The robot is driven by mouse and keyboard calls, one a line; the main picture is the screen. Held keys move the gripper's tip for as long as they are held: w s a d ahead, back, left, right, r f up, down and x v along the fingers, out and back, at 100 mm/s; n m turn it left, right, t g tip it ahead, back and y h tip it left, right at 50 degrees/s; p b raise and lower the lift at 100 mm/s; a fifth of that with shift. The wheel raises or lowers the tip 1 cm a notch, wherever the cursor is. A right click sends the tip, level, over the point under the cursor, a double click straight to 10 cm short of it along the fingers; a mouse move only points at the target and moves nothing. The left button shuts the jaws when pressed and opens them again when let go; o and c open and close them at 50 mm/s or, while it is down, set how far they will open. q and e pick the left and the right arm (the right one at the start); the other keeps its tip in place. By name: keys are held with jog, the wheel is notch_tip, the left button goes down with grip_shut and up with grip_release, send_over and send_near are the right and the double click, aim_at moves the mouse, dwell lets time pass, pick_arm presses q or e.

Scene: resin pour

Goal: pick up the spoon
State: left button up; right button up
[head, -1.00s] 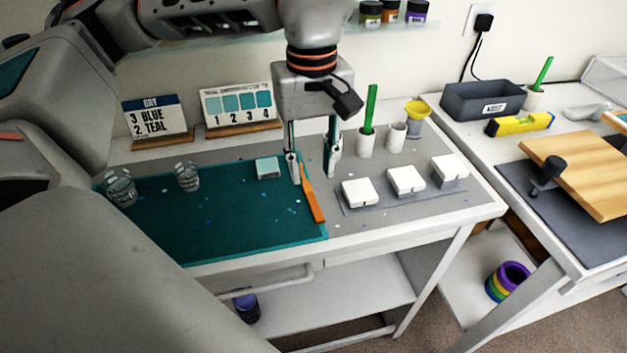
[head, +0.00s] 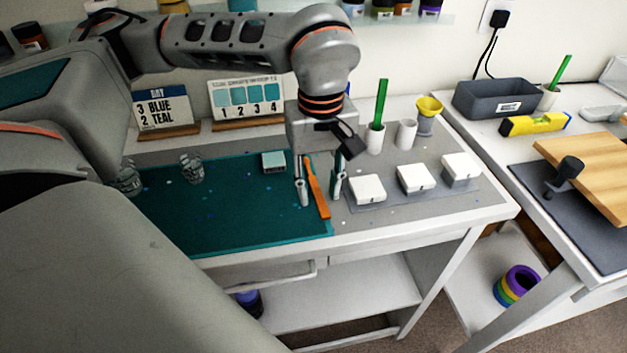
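A long orange utensil, which looks like the spoon (head: 320,199), lies along the right edge of the teal mat (head: 230,222). Its far end is partly hidden by the gripper. My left gripper (head: 320,199) points down over it with its fingers apart, one on each side of the orange handle. The fingers are low, close to the table surface; I cannot tell whether they touch the spoon. My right gripper is not in view.
Two clear cups (head: 192,168) and a small teal-white box (head: 273,161) stand on the mat. To the right are white boxes (head: 367,188), white cups (head: 406,133) and a yellow funnel (head: 428,108). Swatch cards (head: 247,98) stand behind.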

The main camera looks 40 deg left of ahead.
pick_arm(q)
jog(key=shift+f, duration=0.15)
grip_shut()
dwell(0.4)
